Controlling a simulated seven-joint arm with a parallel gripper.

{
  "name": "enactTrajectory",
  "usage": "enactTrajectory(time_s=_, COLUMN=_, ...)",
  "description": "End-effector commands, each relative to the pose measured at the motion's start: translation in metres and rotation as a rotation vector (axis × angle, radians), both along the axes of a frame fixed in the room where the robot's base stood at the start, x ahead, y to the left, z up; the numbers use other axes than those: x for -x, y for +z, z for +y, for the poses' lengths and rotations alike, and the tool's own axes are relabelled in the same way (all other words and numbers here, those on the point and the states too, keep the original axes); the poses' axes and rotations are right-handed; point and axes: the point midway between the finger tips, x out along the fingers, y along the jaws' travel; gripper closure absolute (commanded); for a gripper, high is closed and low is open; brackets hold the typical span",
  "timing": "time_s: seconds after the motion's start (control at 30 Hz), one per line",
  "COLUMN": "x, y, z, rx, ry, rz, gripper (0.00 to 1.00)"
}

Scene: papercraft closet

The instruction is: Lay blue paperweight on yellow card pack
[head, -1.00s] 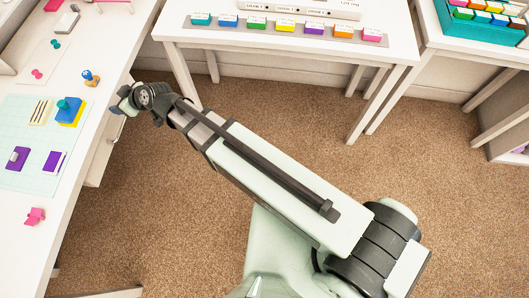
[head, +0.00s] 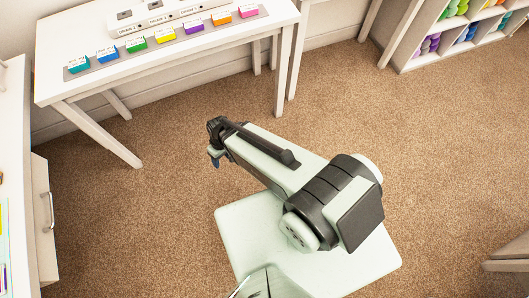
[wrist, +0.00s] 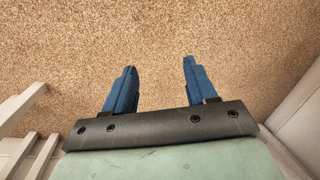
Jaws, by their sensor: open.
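My gripper (head: 216,160) hangs over the brown carpet, well in front of the back table. In the wrist view the gripper (wrist: 159,68) has its two blue fingers apart, with only carpet between them. A yellow block with a white label (head: 165,36), perhaps the yellow card pack, sits in a row of coloured blocks on the back table. A blue labelled block (head: 107,54) sits left of it in the row. I cannot make out a blue paperweight in either view. Most of the left desk is outside the picture.
The white back table (head: 75,88) holds the row on a grey strip, with white boxes behind. The left desk's drawer front (head: 43,215) is at the left edge. A shelf with coloured items (head: 403,62) stands at the far right. Open carpet (head: 400,140) lies between.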

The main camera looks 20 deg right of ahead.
Motion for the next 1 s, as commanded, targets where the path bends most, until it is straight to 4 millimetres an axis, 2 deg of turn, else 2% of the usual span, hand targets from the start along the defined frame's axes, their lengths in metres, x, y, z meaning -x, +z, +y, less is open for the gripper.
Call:
enactTrajectory(time_s=0.03, x=0.017, y=-0.009, z=-0.025, rx=0.033, ry=-0.045, rz=0.050, gripper=0.43)
enactTrajectory(time_s=0.2, x=0.074, y=-0.029, z=-0.091, rx=0.138, ry=-0.178, rz=0.210, gripper=0.43)
enactTrajectory(time_s=0.3, x=0.107, y=-0.035, z=-0.120, rx=0.192, ry=-0.249, rz=0.298, gripper=0.43)
enactTrajectory(time_s=0.4, x=0.136, y=-0.039, z=-0.141, rx=0.236, ry=-0.305, rz=0.371, gripper=0.43)
enactTrajectory(time_s=0.5, x=0.157, y=-0.040, z=-0.155, rx=0.267, ry=-0.344, rz=0.423, gripper=0.43)
enactTrajectory(time_s=0.6, x=0.169, y=-0.040, z=-0.162, rx=0.285, ry=-0.365, rz=0.455, gripper=0.43)
enactTrajectory(time_s=1.0, x=0.174, y=-0.041, z=-0.165, rx=0.294, ry=-0.375, rz=0.469, gripper=0.43)
